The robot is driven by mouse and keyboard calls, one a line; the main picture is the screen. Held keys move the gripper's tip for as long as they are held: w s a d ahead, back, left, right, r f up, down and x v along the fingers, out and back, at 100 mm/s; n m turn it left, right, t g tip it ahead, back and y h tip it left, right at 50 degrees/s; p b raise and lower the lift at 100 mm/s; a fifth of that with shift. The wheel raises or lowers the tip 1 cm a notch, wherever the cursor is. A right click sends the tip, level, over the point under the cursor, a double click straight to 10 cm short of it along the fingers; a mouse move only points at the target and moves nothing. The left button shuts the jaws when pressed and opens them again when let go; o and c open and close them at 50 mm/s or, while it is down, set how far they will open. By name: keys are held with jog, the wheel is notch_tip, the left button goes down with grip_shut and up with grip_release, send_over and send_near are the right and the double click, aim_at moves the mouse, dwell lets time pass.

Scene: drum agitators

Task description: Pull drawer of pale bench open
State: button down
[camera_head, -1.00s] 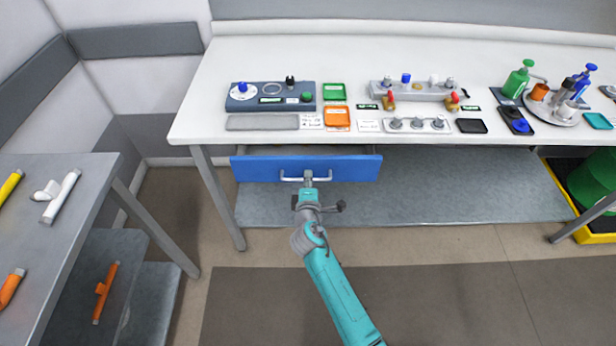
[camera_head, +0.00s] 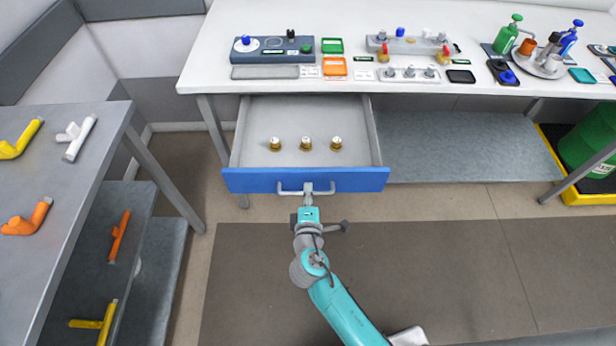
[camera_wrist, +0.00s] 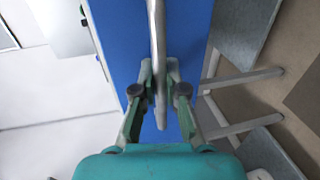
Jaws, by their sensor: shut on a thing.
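The pale bench (camera_head: 190,74) stands at the back with its blue-fronted drawer (camera_head: 245,181) pulled well out from under the top. The drawer has a light grey inside, where several brass-coloured fittings (camera_head: 306,144) stand in a row. A pale bar handle (camera_head: 288,190) is on the middle of the blue front. My gripper (camera_head: 308,189) is shut on this handle. In the wrist view, the two fingers (camera_wrist: 160,88) close on either side of the handle bar (camera_wrist: 157,40), with the blue front behind it.
A grey side table (camera_head: 85,115) with yellow, white and orange pipe pieces stands at the left. A green drum (camera_head: 590,140) sits in a yellow tray (camera_head: 580,198) at the right. The floor (camera_head: 450,260) in front of the bench is clear.

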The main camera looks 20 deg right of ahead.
jog(key=shift+f+v, duration=0.25)
jog(key=shift+v, duration=0.9)
jog(key=shift+s, duration=0.1)
jog(key=c, duration=1.2)
grip_release()
jog(key=v, duration=1.2)
jog(key=shift+f, duration=0.1)
